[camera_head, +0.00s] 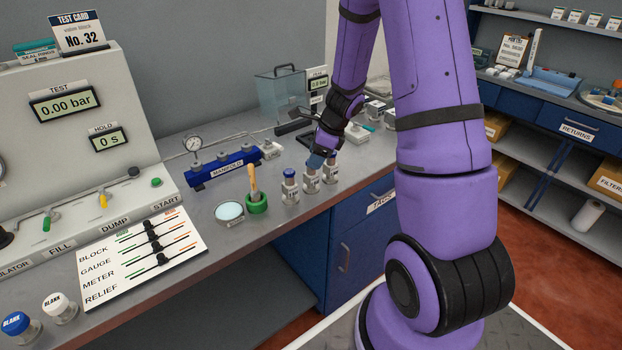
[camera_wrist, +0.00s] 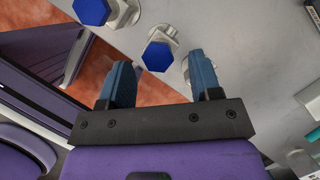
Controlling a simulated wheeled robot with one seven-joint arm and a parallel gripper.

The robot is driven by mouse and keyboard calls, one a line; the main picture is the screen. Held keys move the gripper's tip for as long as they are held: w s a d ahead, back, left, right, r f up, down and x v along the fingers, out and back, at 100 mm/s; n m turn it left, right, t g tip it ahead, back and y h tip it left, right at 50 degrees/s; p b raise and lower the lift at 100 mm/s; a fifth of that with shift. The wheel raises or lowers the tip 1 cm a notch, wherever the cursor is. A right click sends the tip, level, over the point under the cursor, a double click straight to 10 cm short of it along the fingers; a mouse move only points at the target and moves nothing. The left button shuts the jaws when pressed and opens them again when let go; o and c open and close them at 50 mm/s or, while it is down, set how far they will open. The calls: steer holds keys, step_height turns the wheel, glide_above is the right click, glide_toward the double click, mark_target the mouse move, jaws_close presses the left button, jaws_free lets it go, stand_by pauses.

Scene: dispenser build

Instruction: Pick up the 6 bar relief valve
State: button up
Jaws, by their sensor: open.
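Several small metal relief valves stand upright in a row near the bench's front edge: a left one with a blue cap (camera_head: 290,187), a middle one (camera_head: 311,182) and a right one (camera_head: 330,172). Their labels are too small to read, so I cannot tell which is the 6 bar valve. My gripper (camera_head: 318,158) is over the middle and right valves and hides their tops. In the wrist view my gripper (camera_wrist: 159,62) is open, with a blue hexagonal cap (camera_wrist: 157,56) between and just beyond its fingertips. Another blue cap (camera_wrist: 91,11) lies farther up left.
A green holder with a wooden-handled tool (camera_head: 256,202) and a round dish (camera_head: 229,212) stand left of the valves. The blue manifold (camera_head: 225,168) with a gauge is behind them. A clear bin (camera_head: 281,95) stands at the back. The bench's front edge is close.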

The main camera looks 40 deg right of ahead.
mark_target(311, 176)
steer(key=shift+x, duration=1.85)
jaws_close()
steer(key=shift+r, duration=0.1)
